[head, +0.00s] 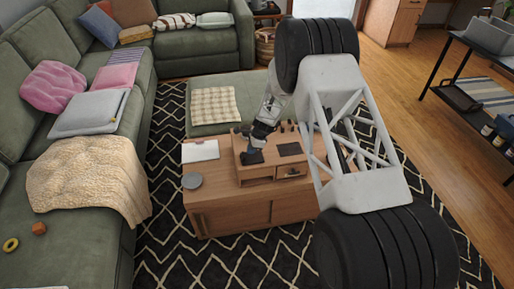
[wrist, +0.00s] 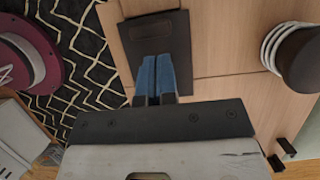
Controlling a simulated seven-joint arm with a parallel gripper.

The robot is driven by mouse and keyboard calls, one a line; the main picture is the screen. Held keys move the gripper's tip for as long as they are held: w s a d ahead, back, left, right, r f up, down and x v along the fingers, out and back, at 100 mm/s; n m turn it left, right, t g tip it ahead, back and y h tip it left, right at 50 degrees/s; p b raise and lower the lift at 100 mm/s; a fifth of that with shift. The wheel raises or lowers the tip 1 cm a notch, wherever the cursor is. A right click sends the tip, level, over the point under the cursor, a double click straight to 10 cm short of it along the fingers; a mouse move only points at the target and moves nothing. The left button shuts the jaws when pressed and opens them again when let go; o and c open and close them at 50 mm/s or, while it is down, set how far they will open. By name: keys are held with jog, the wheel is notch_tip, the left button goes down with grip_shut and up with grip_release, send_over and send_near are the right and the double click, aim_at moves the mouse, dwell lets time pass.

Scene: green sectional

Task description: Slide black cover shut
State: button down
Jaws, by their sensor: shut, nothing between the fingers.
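A black cover (wrist: 162,30), a flat dark panel with a recessed face, lies on light wood in the wrist view. My gripper (wrist: 154,62) is shut and empty, its blue fingertips together over the panel's lower part. I cannot tell whether they touch it. In the head view my gripper (head: 251,150) is low over the left part of a wooden box (head: 246,174), where a dark square panel (head: 254,158) shows beside it. A second dark panel (head: 289,149) lies on the box's right part.
The box stands on a wooden table (head: 230,217). A dark round object with white bands (wrist: 296,52) is at the wrist view's right. Green sofas (head: 60,190) border the rug.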

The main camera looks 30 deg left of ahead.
aim_at(243, 154)
jog(key=shift+s+a, duration=0.4)
jog(key=shift+s+a, duration=0.95)
jog(key=shift+s, duration=0.05)
jog(key=shift+f, duration=0.1)
jog(key=shift+w+d, duration=0.35)
jog(key=shift+d, duration=0.05)
jog(key=shift+w+d, duration=1.1)
jog(key=shift+w, duration=0.1)
jog(key=v, duration=1)
